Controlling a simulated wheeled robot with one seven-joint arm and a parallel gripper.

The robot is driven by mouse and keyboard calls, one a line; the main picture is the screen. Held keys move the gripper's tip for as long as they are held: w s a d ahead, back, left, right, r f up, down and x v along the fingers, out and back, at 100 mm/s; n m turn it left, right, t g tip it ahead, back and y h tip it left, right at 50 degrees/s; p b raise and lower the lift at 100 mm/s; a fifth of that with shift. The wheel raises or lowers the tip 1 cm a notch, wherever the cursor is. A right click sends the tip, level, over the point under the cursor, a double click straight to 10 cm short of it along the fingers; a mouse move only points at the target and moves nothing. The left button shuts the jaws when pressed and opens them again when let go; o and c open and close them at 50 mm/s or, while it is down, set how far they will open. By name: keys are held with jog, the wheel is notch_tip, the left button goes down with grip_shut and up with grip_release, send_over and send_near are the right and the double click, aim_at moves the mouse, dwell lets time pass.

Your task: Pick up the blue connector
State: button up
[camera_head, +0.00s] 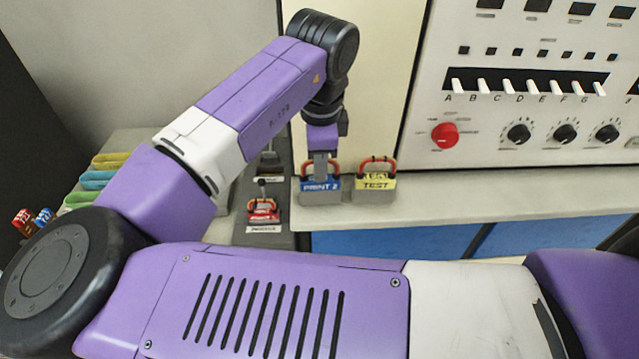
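The blue connector (320,185) has a grey base, a blue label reading "PRINT 2" and a red-orange handle. It stands upright on the light ledge in front of the panel. My gripper (320,168) points down right at its handle, with its grey finger part overlapping the handle's middle. The view is small and from one side, so I cannot tell whether the fingers are around the handle or open or shut.
A yellow "TEST" connector (376,181) stands close to the right of the blue one. A red connector (263,212) sits on the darker surface at lower left. The control panel (500,180) with switches and knobs rises behind. The ledge (480,200) is clear to the right.

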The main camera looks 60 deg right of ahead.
jog(key=shift+f, duration=0.1)
grip_shut()
dwell(1.3)
